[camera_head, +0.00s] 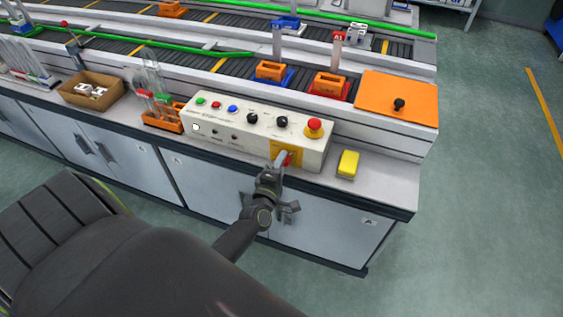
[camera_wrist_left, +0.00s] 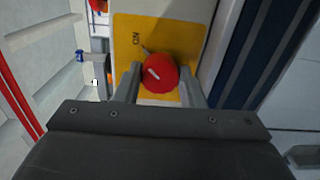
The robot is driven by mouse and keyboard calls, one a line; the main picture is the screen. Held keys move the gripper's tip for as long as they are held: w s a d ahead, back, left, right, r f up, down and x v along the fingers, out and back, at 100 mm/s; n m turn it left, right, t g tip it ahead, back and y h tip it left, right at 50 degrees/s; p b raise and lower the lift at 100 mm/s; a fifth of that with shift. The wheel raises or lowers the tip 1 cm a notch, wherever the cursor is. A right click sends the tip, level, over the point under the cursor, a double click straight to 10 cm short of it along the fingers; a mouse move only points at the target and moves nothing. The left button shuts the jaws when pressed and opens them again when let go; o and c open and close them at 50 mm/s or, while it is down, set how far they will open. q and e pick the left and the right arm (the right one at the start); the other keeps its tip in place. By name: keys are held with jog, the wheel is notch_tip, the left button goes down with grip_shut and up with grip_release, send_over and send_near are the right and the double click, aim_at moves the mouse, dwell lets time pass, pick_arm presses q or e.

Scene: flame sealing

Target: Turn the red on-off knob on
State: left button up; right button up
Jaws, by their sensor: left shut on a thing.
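The red on-off knob (camera_wrist_left: 160,74) sits on a yellow plate (camera_wrist_left: 127,42) with the letters "ON" on it. It has a pale mark, which lies at a slant in the left wrist view. The same yellow plate (camera_head: 275,151) is on the front right of the white control box (camera_head: 224,139) in the head view. My left gripper (camera_head: 281,163) is at the knob from the front. In the left wrist view, the fingers of the left gripper (camera_wrist_left: 160,88) are shut on the knob, one at each side. The knob is partly hidden by the gripper in the head view. My right gripper is not in view.
A red emergency button (camera_head: 314,125) stands on the box's right end. A yellow block (camera_head: 348,164) lies on the bench right of the box. An orange rack with tubes (camera_head: 163,120) stands left of the box, and a cardboard box (camera_head: 91,91) farther left.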

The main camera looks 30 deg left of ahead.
pick_arm(q)
jog(key=shift+m, duration=0.4)
jog(key=o, duration=1)
jog(key=b+v, duration=0.8)
jog(key=v, duration=0.9)
jog(key=shift+s, duration=0.25)
jog(key=shift+f, duration=0.1)
